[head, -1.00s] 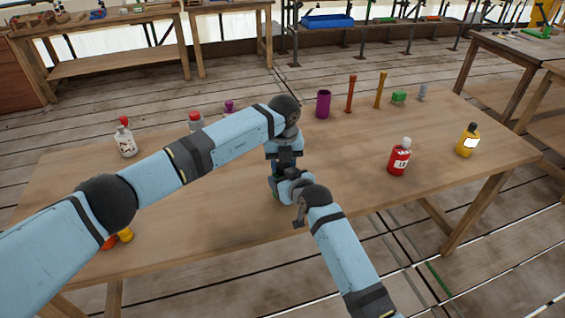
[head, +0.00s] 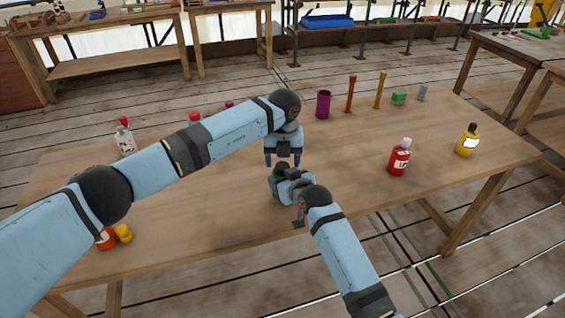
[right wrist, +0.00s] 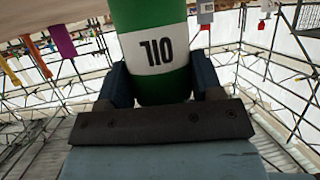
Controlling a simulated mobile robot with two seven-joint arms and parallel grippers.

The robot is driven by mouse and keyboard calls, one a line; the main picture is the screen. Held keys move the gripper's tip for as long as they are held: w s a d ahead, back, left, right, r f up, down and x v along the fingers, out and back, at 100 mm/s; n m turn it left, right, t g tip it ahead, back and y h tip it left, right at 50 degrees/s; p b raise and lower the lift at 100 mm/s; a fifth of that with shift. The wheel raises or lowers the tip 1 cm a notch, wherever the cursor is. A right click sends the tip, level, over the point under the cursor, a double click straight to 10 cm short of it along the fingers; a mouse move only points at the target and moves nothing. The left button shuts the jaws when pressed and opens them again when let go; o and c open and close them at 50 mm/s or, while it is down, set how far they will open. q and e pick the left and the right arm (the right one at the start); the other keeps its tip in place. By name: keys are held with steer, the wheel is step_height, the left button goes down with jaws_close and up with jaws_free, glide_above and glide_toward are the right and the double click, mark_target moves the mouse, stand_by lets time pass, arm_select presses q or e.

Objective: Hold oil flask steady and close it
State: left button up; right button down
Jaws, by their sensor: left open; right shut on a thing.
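The oil flask (right wrist: 160,50) is green with a white band marked OIL in the right wrist view. My right gripper (right wrist: 155,90) is shut on its body, with one finger on each side. In the head view my right gripper (head: 284,188) stands over the table's middle and hides most of the flask. A small dark piece (head: 279,168) shows at the flask's top; I cannot tell how it is seated. My left gripper (head: 283,163) is open, fingers pointing down, just above that dark top, and nothing shows between its fingers.
The wooden table (head: 345,195) bears a red bottle (head: 399,160) and a yellow bottle (head: 467,142) on the right. A purple cylinder (head: 323,104) stands behind. A white bottle with a red cap (head: 124,140) stands left. Orange and yellow items (head: 123,233) lie front left.

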arm_select(q)
step_height(320, 180, up, 3)
steer(key=shift+s+f, duration=0.1)
steer(key=o, duration=0.6)
steer(key=shift+c, duration=0.2)
step_height(320, 180, up, 12)
steer(key=shift+s, duration=0.2)
steer(key=shift+d, duration=0.1)
arm_select(e)
steer(key=shift+c, duration=0.9)
jaws_free()
steer(key=shift+s+r, duration=0.1)
